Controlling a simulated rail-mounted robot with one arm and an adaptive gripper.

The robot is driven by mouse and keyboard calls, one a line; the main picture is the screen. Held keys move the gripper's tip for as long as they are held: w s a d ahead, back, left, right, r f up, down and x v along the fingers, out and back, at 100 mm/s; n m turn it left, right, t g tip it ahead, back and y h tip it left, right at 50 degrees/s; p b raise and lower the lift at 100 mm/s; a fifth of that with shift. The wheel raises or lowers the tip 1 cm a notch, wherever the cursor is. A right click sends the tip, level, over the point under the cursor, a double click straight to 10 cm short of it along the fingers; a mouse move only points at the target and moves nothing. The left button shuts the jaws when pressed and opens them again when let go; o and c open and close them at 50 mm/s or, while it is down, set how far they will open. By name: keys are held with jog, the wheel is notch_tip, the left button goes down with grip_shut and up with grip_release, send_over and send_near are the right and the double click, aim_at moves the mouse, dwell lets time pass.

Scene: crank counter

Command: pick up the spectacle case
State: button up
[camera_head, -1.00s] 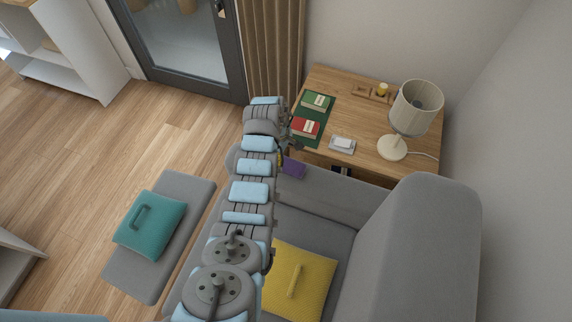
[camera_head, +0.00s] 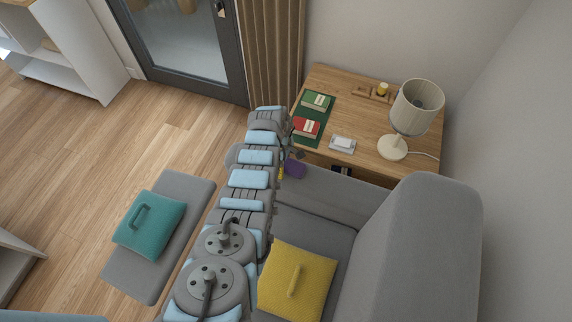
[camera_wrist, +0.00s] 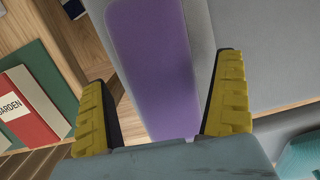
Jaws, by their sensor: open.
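The spectacle case is most likely the flat purple oblong (camera_wrist: 152,65) with rounded corners in the wrist view. It lies on the grey arm of the sofa, and it also shows in the head view (camera_head: 296,169) beside the desk. My gripper (camera_wrist: 165,75) is open, with one yellow-padded finger on each side of the case in the wrist view. Nothing is held. I cannot tell whether the fingers touch the case. The near end of the case is hidden behind the gripper body.
The grey sofa (camera_head: 420,240) carries a yellow cushion (camera_head: 310,282). A bench with a teal cushion (camera_head: 150,224) stands at left.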

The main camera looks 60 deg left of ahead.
jog(key=c, duration=1.3)
jog(key=shift+r, duration=0.15)
